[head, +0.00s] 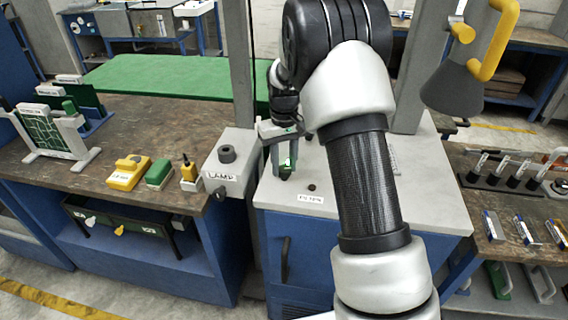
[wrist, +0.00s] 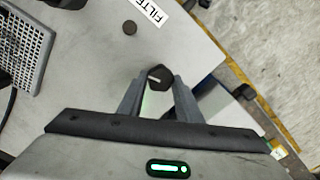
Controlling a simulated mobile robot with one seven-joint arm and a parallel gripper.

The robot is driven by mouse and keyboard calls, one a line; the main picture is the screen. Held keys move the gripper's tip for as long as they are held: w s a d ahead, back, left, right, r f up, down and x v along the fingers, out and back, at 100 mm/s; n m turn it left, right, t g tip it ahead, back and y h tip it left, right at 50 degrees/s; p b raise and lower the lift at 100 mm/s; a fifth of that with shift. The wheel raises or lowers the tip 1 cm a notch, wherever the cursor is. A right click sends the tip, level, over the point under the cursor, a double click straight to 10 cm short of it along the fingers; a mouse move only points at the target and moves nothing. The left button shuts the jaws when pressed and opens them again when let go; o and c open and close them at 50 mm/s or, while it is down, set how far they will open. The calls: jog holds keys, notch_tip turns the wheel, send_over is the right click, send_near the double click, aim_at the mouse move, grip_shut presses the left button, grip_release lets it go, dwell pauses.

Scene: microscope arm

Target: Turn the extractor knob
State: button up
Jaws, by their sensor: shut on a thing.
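A black knob with a white pointer line (wrist: 158,76) sits between the fingertips of my gripper (wrist: 155,84) in the wrist view. The fingers are shut on its two sides. In the head view my gripper (head: 284,165) points down at the grey cabinet top (head: 420,215), with the dark knob (head: 285,172) at its fingertips. I take this knob for the extractor knob, but no label of its own is readable. The underside of the knob is hidden.
A small dark round button (head: 312,187) lies by a white filter label (head: 311,198). A grey lamp box (head: 229,165) stands left of my gripper. A perforated grey panel (wrist: 30,45) shows in the wrist view. Workbenches with tools flank the cabinet.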

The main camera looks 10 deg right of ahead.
aim_at(285, 168)
jog(key=shift+m, duration=2)
jog(key=o, duration=1)
jog(key=shift+o, duration=0.2)
notch_tip(285, 168, up, 18)
jog(key=shift+f+p, duration=0.25)
jog(key=shift+p, duration=0.15)
